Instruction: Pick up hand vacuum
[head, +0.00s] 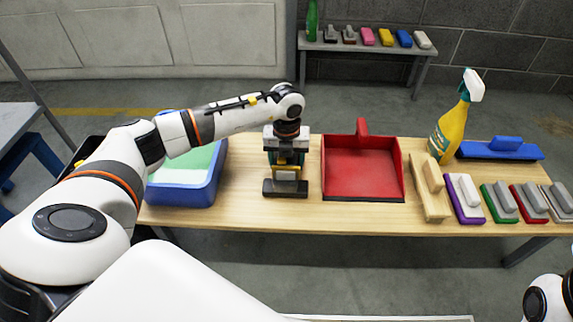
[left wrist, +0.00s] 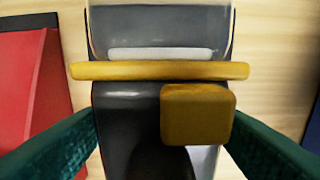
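The hand vacuum (head: 285,188) stands on the wooden table between a blue tub and a red dustpan. It has a dark and grey body with yellow parts, and its upper part is mostly hidden by my left gripper (head: 287,160) in the head view. In the left wrist view, the vacuum (left wrist: 125,125) fills the middle, with a yellow bar and a yellow block. The green fingers of my left gripper (left wrist: 163,125) are wide apart, one on each side of it. Whether they touch it is unclear. My right gripper is out of view.
The blue tub (head: 184,194) is close on the left, and the red dustpan (head: 362,172) close on the right. Further right are several brushes (head: 466,198), a yellow spray bottle (head: 455,125) and a blue brush-like tool (head: 502,150). A bench (head: 365,46) stands behind.

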